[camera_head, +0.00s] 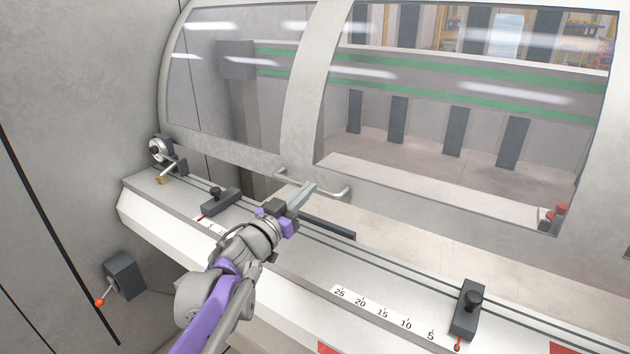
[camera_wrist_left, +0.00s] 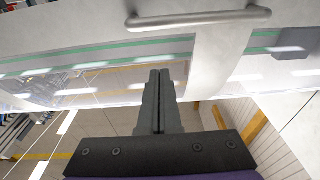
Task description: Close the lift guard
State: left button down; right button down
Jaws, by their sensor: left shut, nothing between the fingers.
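The lift guard (camera_head: 302,85) is a large curved grey cover with clear windows. Its lower edge stands above the machine's bed, with an open gap beneath. A pale bar handle (camera_head: 342,192) sits on its lower rim. My left gripper (camera_head: 306,190) is shut and empty, and its fingertips overlap the middle of the handle in the head view. In the left wrist view the shut fingers (camera_wrist_left: 158,75) point toward the guard (camera_wrist_left: 215,65), with the handle (camera_wrist_left: 198,18) beyond them and a visible gap between. I cannot tell of any contact. My right gripper is not in view.
The bed has a number scale (camera_head: 385,315) and dark clamp blocks, one at left (camera_head: 220,201) and one at right (camera_head: 467,308). A grey wall panel (camera_head: 70,120) stands at left, with an orange-tipped lever box (camera_head: 123,276). A round-knobbed latch (camera_head: 160,150) is at the bed's left end.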

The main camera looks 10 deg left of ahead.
pick_arm(q)
jog(key=w+a+r+p, duration=0.25)
jog(key=w+a, duration=0.55)
jog(key=a, duration=0.4)
jog(key=r+p, duration=0.1)
jog(key=p, duration=0.1)
send_over(288, 159)
jog(key=s, duration=0.2)
jog(key=f, duration=0.3)
jog(key=shift+d+f+t, duration=0.25)
jog(key=shift+f+t, duration=0.05)
jog(key=shift+t, duration=0.1)
jog(key=shift+f, duration=0.1)
